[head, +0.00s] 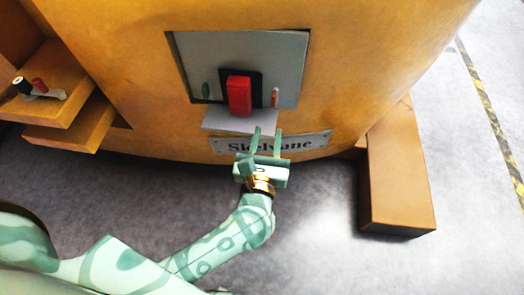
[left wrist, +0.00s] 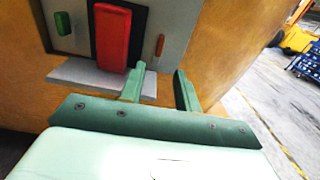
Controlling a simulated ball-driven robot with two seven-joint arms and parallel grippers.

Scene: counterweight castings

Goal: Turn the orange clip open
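The small orange clip (head: 275,97) stands upright on the grey panel (head: 215,52), right of a big red block (head: 240,95) on a dark plate. In the left wrist view the orange clip (left wrist: 159,45) also looks upright, just beyond the fingertips. My left gripper (head: 268,130) is open and empty, below the clip and apart from it. In the left wrist view the left gripper (left wrist: 160,70) has its two fingers spread, with the clip roughly in line with the gap. My right gripper is not in view.
A green clip (head: 206,91) sits left of the red block. A grey ledge (head: 235,121) juts out under the panel, close to the left finger. A nameplate (head: 312,143) is behind the gripper. An orange-brown foot (head: 398,185) sticks out at right. Open floor (head: 480,210) lies beyond.

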